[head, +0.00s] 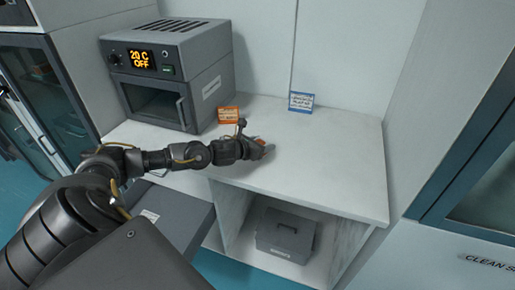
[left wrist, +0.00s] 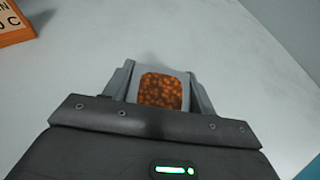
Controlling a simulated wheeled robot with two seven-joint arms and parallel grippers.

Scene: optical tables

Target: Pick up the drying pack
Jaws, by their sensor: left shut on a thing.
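The drying pack (left wrist: 161,89) is a pale packet with a window of orange beads. In the left wrist view it sits between the two fingers of my left gripper (left wrist: 160,92), which is shut on it. I cannot tell whether the pack touches the counter. My right gripper is in neither view.
A grey oven (head: 172,75) reading "20 C OFF" stands at the back left of the white counter (head: 335,160). An orange sign (head: 229,115) and a blue sign (head: 301,101) stand near the wall. A grey box (head: 285,235) sits on the shelf below. The counter's right side is clear.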

